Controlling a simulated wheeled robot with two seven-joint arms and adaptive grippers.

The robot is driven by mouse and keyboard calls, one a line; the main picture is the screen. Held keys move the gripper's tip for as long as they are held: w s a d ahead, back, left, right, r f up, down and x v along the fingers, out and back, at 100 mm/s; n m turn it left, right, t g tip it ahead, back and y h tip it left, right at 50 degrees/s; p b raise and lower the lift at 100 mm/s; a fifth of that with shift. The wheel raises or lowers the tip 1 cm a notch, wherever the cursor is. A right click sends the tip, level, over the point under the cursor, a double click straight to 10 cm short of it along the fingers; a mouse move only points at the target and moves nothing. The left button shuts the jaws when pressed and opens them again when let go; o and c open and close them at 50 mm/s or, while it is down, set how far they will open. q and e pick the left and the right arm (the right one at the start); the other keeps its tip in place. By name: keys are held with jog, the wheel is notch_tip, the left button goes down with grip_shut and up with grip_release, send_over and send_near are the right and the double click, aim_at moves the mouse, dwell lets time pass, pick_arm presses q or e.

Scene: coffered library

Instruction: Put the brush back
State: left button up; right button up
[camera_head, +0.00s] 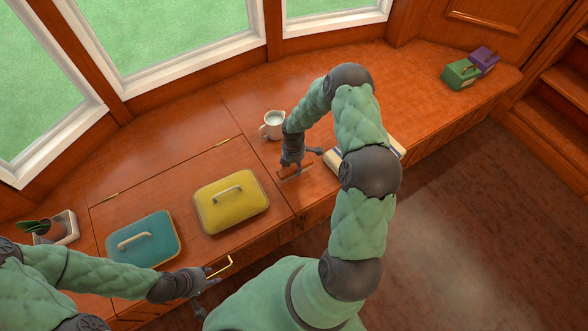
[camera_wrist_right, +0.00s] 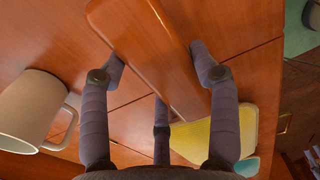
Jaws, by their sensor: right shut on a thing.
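The brush appears to be the long brown wooden piece (camera_wrist_right: 150,45) between my right fingers in the right wrist view; no bristles show. In the head view only a small brown part (camera_head: 294,172) shows below the hand. My right gripper (camera_head: 300,166) is shut on it, just above the wooden window bench (camera_head: 240,105). The same gripper shows in the right wrist view (camera_wrist_right: 158,75). My left gripper (camera_head: 208,290) looks open and empty, beside a bent brass handle (camera_head: 222,267) at the bench's front edge.
A white mug (camera_head: 272,125) stands close behind my right gripper. A yellow lidded case (camera_head: 232,202) and a teal one (camera_head: 143,239) rest on a hinged bench panel. A pale striped object (camera_head: 333,160) is partly hidden by my arm. Green (camera_head: 461,75) and purple boxes (camera_head: 484,60) stand far right.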

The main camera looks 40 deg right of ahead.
aim_at(294, 168)
jog(key=shift+w+d+f, duration=0.15)
jog(key=shift+d+f, duration=0.05)
jog(key=shift+f, duration=0.1)
jog(key=shift+w+d+f+b, duration=0.15)
jog(key=shift+f+b, duration=0.95)
jog(key=shift+f, duration=0.55)
jog(key=shift+f, duration=0.15)
jog(key=o, duration=1)
